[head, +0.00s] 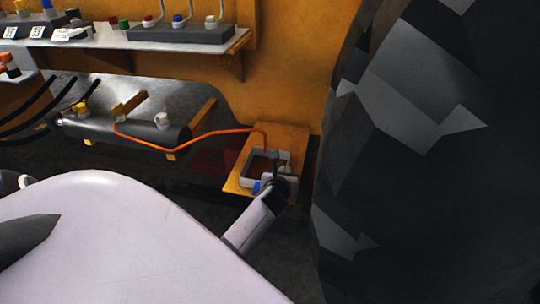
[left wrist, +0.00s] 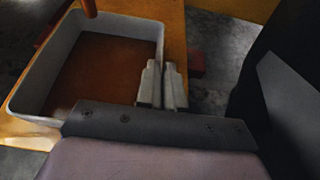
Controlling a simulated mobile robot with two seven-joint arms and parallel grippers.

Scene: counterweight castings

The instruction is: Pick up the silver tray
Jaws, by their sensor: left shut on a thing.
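The silver tray (head: 284,157) sits on a small yellow wooden stand, with reddish-brown contents inside. In the left wrist view the tray (left wrist: 32,92) fills the upper left, a pale grey-walled rectangular container. My left gripper (head: 276,160) is at the tray's near right side in the head view. In the left wrist view its fingers (left wrist: 162,84) are close together on the tray's right wall, shut on it. The tray looks level; whether it is clear of the stand cannot be told. My right gripper is not in view.
An orange hose (head: 205,133) runs from a dark cylinder (head: 150,132) to the tray. A large dark faceted mass (head: 420,180) stands close on the right. A shelf (head: 110,40) with coloured-knob fittings is on the yellow wall at upper left.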

